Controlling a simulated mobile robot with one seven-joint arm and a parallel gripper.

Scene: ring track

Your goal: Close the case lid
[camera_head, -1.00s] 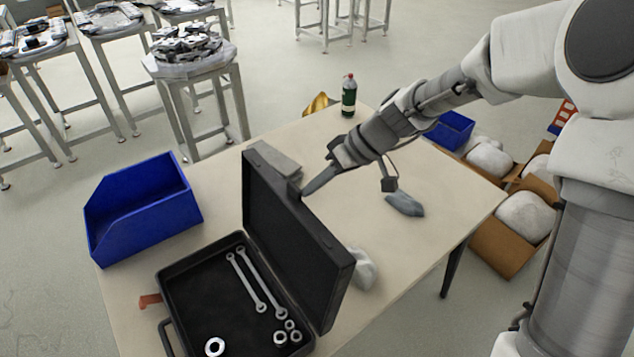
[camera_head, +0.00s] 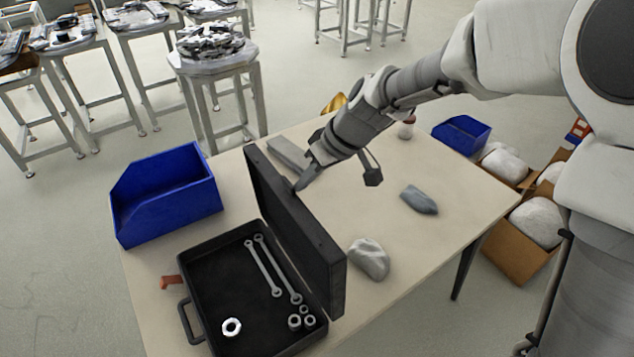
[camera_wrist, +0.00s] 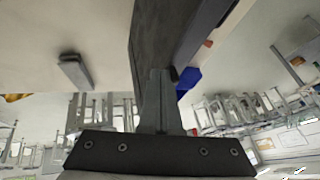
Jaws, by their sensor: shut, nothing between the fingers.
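A black case (camera_head: 196,283) lies open on the table, with its tray flat and its lid (camera_head: 296,232) standing up, leaning slightly back to the right. Two wrenches, a few nuts and a ring lie in the tray. My gripper (camera_head: 302,186) is shut and empty, with its fingertips at the outer back face of the lid near the upper edge. In the wrist view the shut fingers (camera_wrist: 158,95) overlap the dark lid (camera_wrist: 165,35). They appear to touch the lid or be very close; exact contact is hard to tell.
A blue bin (camera_head: 165,200) stands left of the case. A grey bar (camera_head: 288,152) lies behind the lid. Two stones, one pale (camera_head: 369,259) and one blue-grey (camera_head: 419,200), lie to the right. A red-handled thing (camera_head: 171,282) pokes out beside the case.

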